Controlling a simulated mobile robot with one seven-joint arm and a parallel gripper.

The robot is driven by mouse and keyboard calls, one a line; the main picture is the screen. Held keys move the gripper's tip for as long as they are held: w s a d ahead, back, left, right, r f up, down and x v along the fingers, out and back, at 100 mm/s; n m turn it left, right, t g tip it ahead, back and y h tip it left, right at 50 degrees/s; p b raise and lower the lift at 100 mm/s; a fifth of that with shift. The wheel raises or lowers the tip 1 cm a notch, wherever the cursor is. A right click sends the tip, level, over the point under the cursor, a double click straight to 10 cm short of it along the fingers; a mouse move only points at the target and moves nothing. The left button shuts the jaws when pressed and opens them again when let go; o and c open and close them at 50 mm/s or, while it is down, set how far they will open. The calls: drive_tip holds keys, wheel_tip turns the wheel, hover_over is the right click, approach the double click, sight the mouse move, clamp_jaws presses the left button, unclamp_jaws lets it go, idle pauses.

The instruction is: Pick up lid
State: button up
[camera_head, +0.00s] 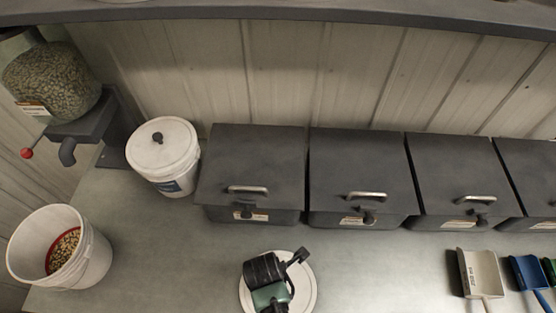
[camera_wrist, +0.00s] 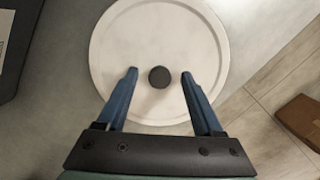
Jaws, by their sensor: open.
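A round white lid (camera_wrist: 120,45) with a dark knob (camera_wrist: 159,80) lies flat on the grey counter. It also shows in the head view (camera_head: 307,287), partly hidden under my arm. My gripper (camera_wrist: 160,74) is open above the lid, with one blue finger on each side of the knob and a gap to both. I cannot tell how far the fingertips are above the lid. In the head view my wrist hides the knob and fingers. A second white lid with a dark knob (camera_head: 158,138) sits on a white bucket (camera_head: 176,178) at the back left.
An open white bucket (camera_head: 88,262) with seeds inside stands at the left. A seed hopper (camera_head: 52,85) with a red-knobbed lever is behind it. Several grey lidded bins (camera_head: 255,160) line the back. Scoops (camera_head: 478,270) lie at the right. The counter edge is near the lid.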

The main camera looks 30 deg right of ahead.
clamp_jaws()
idle(0.3)
idle(0.3)
